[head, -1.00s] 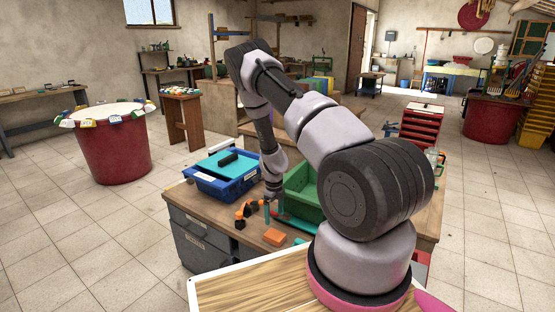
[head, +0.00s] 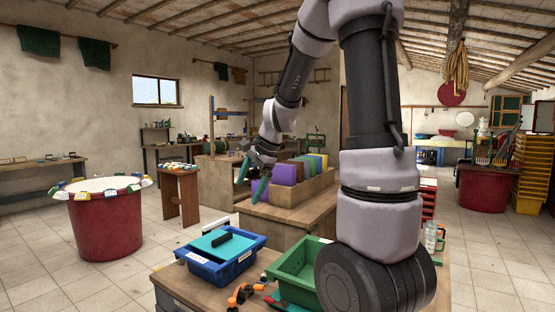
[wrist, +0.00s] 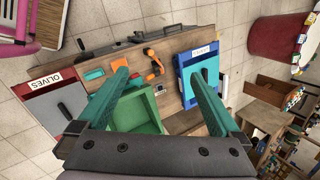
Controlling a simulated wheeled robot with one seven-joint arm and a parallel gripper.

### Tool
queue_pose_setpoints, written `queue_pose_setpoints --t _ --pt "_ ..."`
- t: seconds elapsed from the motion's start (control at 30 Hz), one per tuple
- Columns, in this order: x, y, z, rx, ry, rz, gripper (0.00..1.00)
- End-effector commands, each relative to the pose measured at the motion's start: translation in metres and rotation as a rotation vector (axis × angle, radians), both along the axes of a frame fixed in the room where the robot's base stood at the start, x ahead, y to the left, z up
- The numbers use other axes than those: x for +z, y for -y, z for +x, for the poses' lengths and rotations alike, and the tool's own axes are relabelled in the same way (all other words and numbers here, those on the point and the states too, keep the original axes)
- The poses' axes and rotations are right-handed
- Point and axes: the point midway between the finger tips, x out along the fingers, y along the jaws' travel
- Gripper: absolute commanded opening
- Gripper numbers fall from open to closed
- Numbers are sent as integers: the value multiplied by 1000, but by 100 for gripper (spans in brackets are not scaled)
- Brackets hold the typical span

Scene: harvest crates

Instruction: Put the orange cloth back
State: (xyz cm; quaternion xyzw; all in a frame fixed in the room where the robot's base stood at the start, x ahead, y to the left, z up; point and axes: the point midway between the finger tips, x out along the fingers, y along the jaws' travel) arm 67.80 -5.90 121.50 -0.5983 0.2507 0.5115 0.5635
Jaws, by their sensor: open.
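In the wrist view a small flat orange piece (wrist: 94,74), which looks like the folded orange cloth, lies on the wooden bench top (wrist: 165,75). The fingers also show in the wrist view (wrist: 158,64). A wooden box (head: 306,190) holds several coloured upright pieces, with a purple one (head: 285,174) nearest the gripper.
A green crate (head: 291,262) and a blue crate (head: 244,262) with a teal lid stand on the bench. An orange-handled tool (head: 240,297) lies in front of them. A red tub (head: 105,230) and a small wooden stand (head: 180,197) are at left. Floor between is clear.

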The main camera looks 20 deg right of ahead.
Motion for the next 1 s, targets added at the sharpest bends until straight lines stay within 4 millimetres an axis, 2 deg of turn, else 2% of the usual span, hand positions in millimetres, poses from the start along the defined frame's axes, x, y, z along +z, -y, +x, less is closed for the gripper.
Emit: queue_pose_setpoints --t 0.03,0.2,0.3,0.4,0.5,0.6,0.7,1.0 --pt "23 -2 -19 66 51 -24 100" --pt "73 -6 -83 309 197 -151 100" --pt "93 -6 -122 442 278 -246 100" --pt "105 -5 -157 557 344 -340 100" --pt "110 -4 -183 643 390 -422 100" --pt "112 -2 -200 699 417 -481 100" --pt "112 -1 -208 727 428 -510 100" --pt "112 -1 -209 734 430 -517 100"
